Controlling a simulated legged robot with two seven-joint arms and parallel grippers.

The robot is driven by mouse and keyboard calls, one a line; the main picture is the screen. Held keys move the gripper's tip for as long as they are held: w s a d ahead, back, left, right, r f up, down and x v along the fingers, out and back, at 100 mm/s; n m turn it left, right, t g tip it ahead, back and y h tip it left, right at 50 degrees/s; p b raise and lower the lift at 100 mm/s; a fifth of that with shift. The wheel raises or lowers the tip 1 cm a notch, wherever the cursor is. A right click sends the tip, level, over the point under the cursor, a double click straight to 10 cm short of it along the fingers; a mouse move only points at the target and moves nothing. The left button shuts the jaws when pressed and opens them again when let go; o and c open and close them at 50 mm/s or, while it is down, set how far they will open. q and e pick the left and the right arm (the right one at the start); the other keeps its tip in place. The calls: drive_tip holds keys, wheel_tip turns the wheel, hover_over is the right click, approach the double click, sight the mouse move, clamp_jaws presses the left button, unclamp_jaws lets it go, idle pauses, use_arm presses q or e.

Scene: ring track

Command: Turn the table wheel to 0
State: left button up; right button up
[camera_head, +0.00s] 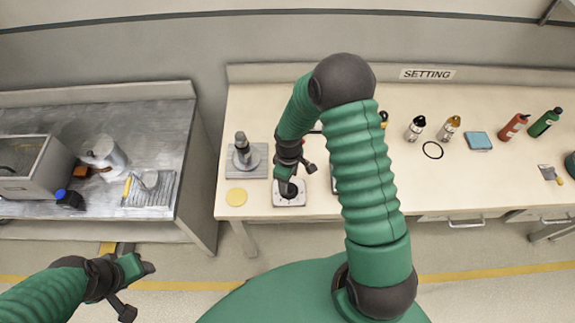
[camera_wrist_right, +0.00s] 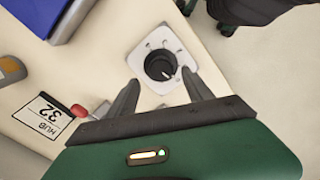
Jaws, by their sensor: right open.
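The table wheel is a black round knob (camera_wrist_right: 160,67) on a pale square plate with small marks around it. A white pointer line on the knob points down and to the right in the wrist view. In the head view the plate (camera_head: 291,201) lies near the bench's front edge, and my gripper partly covers the knob. My right gripper (camera_wrist_right: 160,79) is open, with its fingertips on either side of the knob; contact cannot be told. It also shows in the head view (camera_head: 288,178). My left gripper (camera_head: 136,262) is at the lower left, away from the bench; its jaws are unclear.
The pale bench (camera_head: 400,195) holds a yellow disc (camera_head: 236,197) and a grey post (camera_head: 241,149) left of the wheel. Bottles, a black ring (camera_head: 432,150) and a blue block (camera_head: 478,140) stand right. A card reading "HUB 32" (camera_wrist_right: 45,118) lies nearby.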

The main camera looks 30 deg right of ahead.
wheel_tip(320, 180, up, 13)
drive_tip(key=shift+a+f, duration=0.2)
drive_tip(key=shift+w, duration=0.1)
drive_tip(key=s+a+r+m+t, duration=0.2)
drive_tip(key=s+a+m, duration=0.4)
drive_tip(key=s, duration=0.3)
drive_tip(key=shift+s+a+r+t+b, duration=0.3)
drive_tip(key=shift+s+a+r+b, duration=0.15)
drive_tip(key=shift+r, duration=0.2)
drive_tip(key=shift+a, duration=0.1)
drive_tip(key=shift+a, duration=0.2)
drive_tip(key=shift+d, duration=0.1)
idle(1.3)
